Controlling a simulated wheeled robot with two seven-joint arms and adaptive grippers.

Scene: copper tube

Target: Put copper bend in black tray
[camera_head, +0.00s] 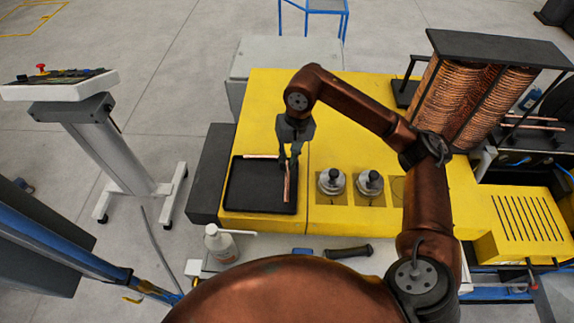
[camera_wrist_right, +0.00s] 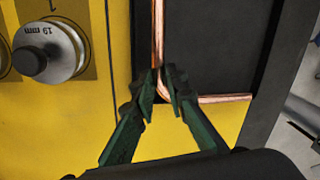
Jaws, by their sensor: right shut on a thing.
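The black tray (camera_head: 258,188) lies on the yellow bench top at its left end; it also shows in the wrist view (camera_wrist_right: 215,45). The copper bend (camera_head: 287,188) is an L-shaped tube. One leg runs along the tray's right side in the head view, the other along its back edge. In the wrist view the copper bend (camera_wrist_right: 157,35) shows its corner between the fingers. My right gripper (camera_head: 288,163) is shut on the bend near this corner; its green fingers (camera_wrist_right: 165,90) straddle the tube. I cannot tell whether the bend touches the tray floor. My left gripper is out of view.
Two round metal bending dies (camera_head: 331,182) with black knobs stand right of the tray. A rack of copper coils (camera_head: 470,105) is at the back right. A white bottle (camera_head: 220,243) and a black-handled tool (camera_head: 348,251) are in front. A screen stand (camera_head: 105,150) is at left.

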